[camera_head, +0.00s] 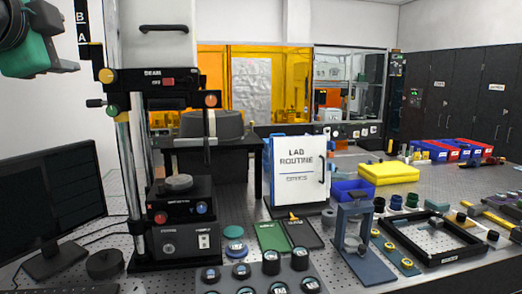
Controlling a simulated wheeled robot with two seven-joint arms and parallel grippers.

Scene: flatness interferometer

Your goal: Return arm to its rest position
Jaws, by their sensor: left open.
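My left gripper (42,58) is at the top left corner, partly cut off by the frame edge. Its black and green body shows, and it is open with nothing seen between its fingers. It hangs in the air left of the interferometer (160,105), above the monitor and apart from both. The interferometer is a tall black stand with knobs and a small round stage (179,183) low on its front. My right gripper is out of view.
A dark monitor (50,205) stands at the left. Several round black pieces (271,262) sit at the front centre. The air around my left gripper looks clear.

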